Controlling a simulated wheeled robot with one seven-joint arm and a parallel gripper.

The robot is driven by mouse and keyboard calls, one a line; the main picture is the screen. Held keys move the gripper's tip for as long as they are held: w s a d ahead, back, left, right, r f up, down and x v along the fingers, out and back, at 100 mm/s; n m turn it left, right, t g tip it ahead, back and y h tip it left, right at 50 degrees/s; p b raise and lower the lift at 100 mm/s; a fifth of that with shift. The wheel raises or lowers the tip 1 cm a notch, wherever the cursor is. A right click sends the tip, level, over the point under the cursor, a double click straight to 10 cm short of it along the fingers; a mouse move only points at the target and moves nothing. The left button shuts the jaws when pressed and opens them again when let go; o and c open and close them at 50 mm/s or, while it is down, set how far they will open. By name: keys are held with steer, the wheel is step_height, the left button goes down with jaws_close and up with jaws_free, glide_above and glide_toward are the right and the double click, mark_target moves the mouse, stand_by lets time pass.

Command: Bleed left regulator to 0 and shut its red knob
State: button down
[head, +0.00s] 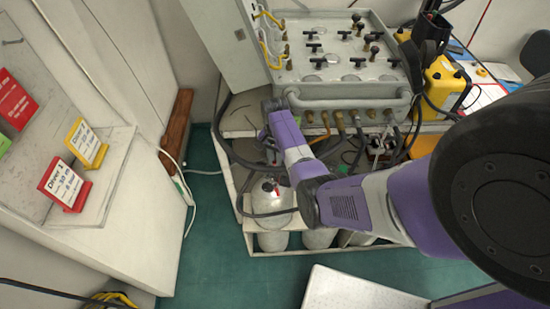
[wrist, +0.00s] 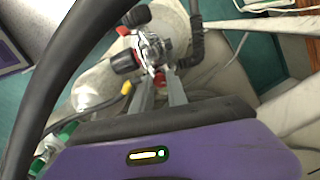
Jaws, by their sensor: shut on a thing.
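The left regulator (wrist: 150,48), a metal body with black round parts, sits on top of a pale grey cylinder (wrist: 95,88) in the wrist view. My gripper (wrist: 160,84) reaches it from below in the picture, with its two grey fingers close together. A red knob (wrist: 160,79) shows between the fingertips, and they are shut on it. Another small red part (wrist: 123,30) is on the upper left of the regulator. In the head view the leftmost cylinder (head: 268,199) stands under the panel with red at its top. My fingertips and any gauge reading cannot be made out there.
The grey air panel (head: 335,55) with black knobs stands above, with a thick pipe rail (head: 345,103) along its front. Black hoses (wrist: 75,55) pass close to the gripper. A white frame (head: 300,250) surrounds the cylinders. Green floor (head: 215,265) is clear at the left.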

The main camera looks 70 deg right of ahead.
mark_target(275, 162)
steer(key=n+p, duration=0.1)
steer(key=n, duration=0.4)
steer(key=shift+n, duration=0.3)
steer(key=n, duration=0.4)
steer(key=shift+n, duration=0.4)
steer(key=c, duration=1.6)
jaws_free()
steer(key=shift+r, duration=0.1)
steer(key=shift+r, duration=3.8)
